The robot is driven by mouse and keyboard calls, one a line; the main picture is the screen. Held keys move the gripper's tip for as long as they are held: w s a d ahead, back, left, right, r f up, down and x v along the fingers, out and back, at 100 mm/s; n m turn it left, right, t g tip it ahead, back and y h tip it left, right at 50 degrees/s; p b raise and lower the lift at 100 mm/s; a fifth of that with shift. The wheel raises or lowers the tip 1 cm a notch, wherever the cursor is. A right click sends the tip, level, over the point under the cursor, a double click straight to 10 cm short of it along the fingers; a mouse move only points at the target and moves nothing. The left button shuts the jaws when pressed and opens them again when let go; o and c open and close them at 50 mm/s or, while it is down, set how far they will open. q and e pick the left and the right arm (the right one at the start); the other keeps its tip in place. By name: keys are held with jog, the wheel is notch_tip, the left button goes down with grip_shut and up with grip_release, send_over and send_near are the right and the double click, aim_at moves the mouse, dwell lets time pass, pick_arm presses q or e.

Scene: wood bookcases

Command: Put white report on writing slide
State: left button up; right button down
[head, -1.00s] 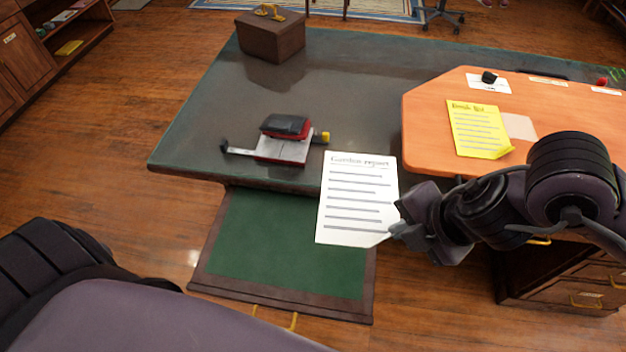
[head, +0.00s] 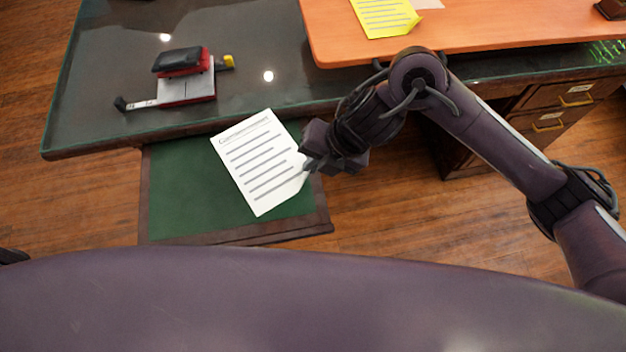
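The white report (head: 258,163) is a sheet with a heading and several grey lines, tilted in the head view. My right gripper (head: 307,166) is shut on its right edge near the lower right corner. The sheet is over the writing slide (head: 180,195), a green panel with a dark wood frame pulled out from under the desk. I cannot tell whether the sheet touches the slide. The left gripper is out of view.
A red and black hole punch (head: 184,78) sits on the dark desk top (head: 110,55) behind the slide. A yellow sheet (head: 385,15) lies on the orange board (head: 470,30) at the right. Drawers (head: 560,105) stand at the lower right of the desk.

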notch_tip(320, 180, down, 8)
jog(key=shift+r+b, duration=0.1)
jog(key=shift+b, duration=0.35)
jog(key=c, duration=2.2)
grip_release()
jog(key=shift+f, duration=0.25)
jog(key=c, duration=1.7)
grip_release()
jog(key=shift+r, duration=0.1)
jog(key=shift+r, duration=0.2)
jog(key=p+v, duration=0.2)
jog(key=v, duration=1)
